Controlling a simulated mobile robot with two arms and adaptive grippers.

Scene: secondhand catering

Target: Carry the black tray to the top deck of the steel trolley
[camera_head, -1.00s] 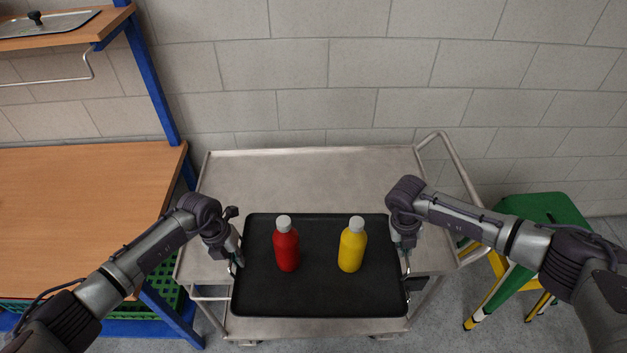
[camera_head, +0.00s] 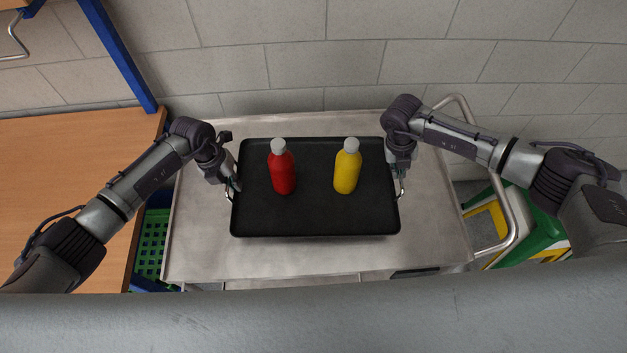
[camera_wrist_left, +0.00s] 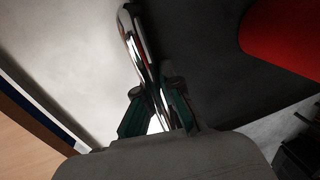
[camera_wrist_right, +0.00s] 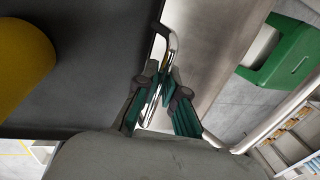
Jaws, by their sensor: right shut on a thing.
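The black tray (camera_head: 315,214) is level over the top deck of the steel trolley (camera_head: 300,262). I cannot tell whether it touches the deck. A red bottle (camera_head: 283,172) and a yellow bottle (camera_head: 347,172) with pale caps stand upright on it. My left gripper (camera_head: 234,186) has its fingers around the tray's left wire handle, which shows in the left wrist view (camera_wrist_left: 133,38). My right gripper (camera_head: 399,172) is shut on the right handle, also seen in the right wrist view (camera_wrist_right: 170,45).
A wooden-topped bench (camera_head: 70,200) with blue posts stands close at the left, a green crate (camera_head: 151,240) beneath it. The trolley's push handle (camera_head: 515,215) and a green and yellow stool (camera_head: 545,232) are at the right. A block wall (camera_head: 300,60) is behind. Bare deck surrounds the tray.

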